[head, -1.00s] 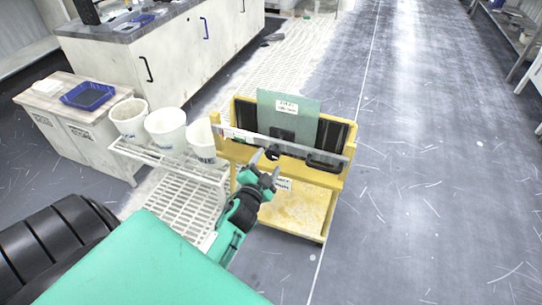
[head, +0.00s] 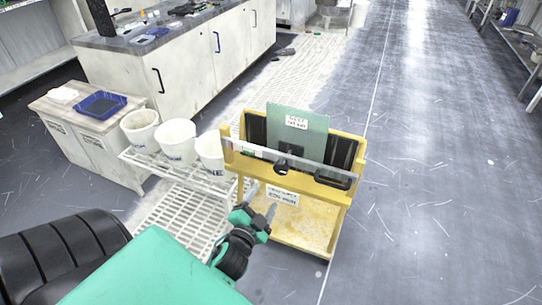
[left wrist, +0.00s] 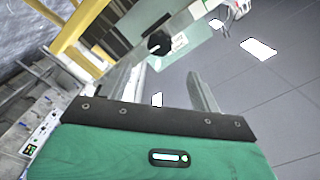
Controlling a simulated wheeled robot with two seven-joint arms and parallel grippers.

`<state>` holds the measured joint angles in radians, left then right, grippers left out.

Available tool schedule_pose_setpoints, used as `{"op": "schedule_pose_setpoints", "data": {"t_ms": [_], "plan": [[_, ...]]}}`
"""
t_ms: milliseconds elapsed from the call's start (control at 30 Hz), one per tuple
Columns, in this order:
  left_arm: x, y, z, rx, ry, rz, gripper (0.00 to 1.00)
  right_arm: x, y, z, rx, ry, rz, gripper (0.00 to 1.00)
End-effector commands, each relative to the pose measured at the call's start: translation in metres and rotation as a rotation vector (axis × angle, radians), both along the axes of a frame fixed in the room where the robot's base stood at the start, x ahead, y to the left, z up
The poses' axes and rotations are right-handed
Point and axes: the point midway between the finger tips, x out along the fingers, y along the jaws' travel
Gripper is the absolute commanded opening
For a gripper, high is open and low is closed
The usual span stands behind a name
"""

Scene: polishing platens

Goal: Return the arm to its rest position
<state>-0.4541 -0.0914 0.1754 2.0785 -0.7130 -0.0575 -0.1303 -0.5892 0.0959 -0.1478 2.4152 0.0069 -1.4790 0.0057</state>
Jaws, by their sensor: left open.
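My left gripper (head: 262,200) is open in the head view, in front of the yellow cart and below its front bar. Its fingers stand apart with nothing between them. In the left wrist view the open fingers (left wrist: 172,88) point toward a round black knob (left wrist: 158,43) on a bar, clear of it as far as I can tell. The yellow cart (head: 300,226) holds a green labelled plate (head: 312,142) and dark plates upright behind a pale bar. My right gripper is not in view.
Several white buckets (head: 176,140) stand on a white rack (head: 150,163) left of the cart. A small cabinet (head: 98,150) with a blue tray (head: 101,105) stands further left, and a long counter (head: 185,62) behind. The grey floor (head: 440,180) at right is clear.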

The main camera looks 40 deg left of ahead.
Motion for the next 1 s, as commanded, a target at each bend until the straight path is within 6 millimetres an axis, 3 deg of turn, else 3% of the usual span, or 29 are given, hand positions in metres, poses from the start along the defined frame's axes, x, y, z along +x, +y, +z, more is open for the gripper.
{"op": "schedule_pose_setpoints", "data": {"t_ms": [333, 533, 667, 1000], "plan": [[-0.001, 0.000, -0.001, -0.028, 0.017, 0.013, 0.64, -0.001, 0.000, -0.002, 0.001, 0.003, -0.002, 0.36], [-0.015, -0.003, -0.017, -0.211, 0.161, 0.089, 0.64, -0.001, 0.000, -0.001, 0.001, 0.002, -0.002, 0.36], [-0.034, -0.016, -0.036, -0.375, 0.320, 0.139, 0.64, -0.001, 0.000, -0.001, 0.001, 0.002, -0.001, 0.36], [-0.109, -0.081, -0.075, -0.671, 0.788, 0.178, 0.64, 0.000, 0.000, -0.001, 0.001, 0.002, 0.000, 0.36]]}}
